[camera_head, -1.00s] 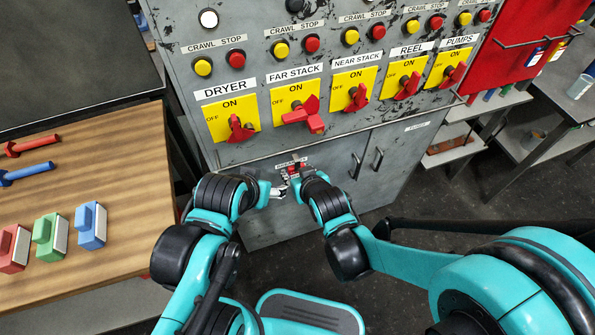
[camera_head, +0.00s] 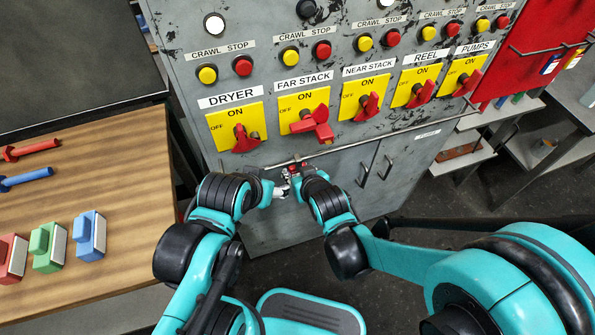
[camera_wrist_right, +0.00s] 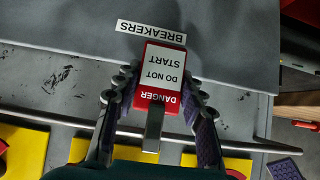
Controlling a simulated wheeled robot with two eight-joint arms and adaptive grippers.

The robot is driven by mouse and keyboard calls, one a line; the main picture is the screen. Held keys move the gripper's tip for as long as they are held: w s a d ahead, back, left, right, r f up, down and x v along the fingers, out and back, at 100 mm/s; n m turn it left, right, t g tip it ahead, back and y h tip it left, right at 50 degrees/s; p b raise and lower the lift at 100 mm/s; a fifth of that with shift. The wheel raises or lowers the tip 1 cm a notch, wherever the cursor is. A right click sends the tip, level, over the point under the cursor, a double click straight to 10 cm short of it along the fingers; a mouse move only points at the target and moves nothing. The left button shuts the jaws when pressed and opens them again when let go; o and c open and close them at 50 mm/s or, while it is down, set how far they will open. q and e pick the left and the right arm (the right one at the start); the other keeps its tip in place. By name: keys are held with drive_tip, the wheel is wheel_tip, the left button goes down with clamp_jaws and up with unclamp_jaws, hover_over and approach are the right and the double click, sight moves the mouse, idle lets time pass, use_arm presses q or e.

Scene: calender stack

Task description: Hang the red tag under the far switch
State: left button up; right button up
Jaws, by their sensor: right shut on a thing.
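The far switch (camera_head: 304,103) is the yellow plate labelled FAR STACK, with a red handle turned sideways and a red block (camera_head: 324,133) sticking out at its lower right. My right gripper (camera_wrist_right: 156,78) is shut on the red tag (camera_wrist_right: 161,72), a red block with a white DANGER DO NOT START label and a grey metal strip. In the head view the tag is small and partly hidden, in front of the cabinet below the switch. My left gripper (camera_head: 280,190) is just beside the right one; its fingers are too small to read.
A horizontal rail (camera_head: 370,141) runs across the cabinet under the switches. Other yellow switches, such as DRYER (camera_head: 236,128), flank the far one. A wooden bench (camera_head: 110,180) at left carries red, green and blue blocks and two handled tools. A BREAKERS label (camera_wrist_right: 151,30) is close by.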

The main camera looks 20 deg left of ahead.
drive_tip(key=o, duration=1.3)
drive_tip(key=shift+s+d+r, duration=0.2)
drive_tip(key=shift+s+r, duration=0.1)
drive_tip(key=shift+s, duration=0.05)
drive_tip(key=s+d, duration=0.7)
drive_tip(key=s, duration=0.3)
drive_tip(key=d+r+m+h, duration=0.2)
drive_tip(key=d, duration=0.6)
drive_tip(key=d+r+m+g+h, duration=0.1)
drive_tip(key=d+r+m+h, duration=0.1)
drive_tip(key=d, duration=0.5)
drive_tip(key=d+r+m+h, duration=0.1)
drive_tip(key=d+r+m, duration=0.1)
drive_tip(key=d, duration=0.6)
drive_tip(key=shift+s+d+r+m+g+h, duration=0.15)
drive_tip(key=shift+d+r+m+g+h, duration=0.2)
drive_tip(key=shift+r, duration=0.3)
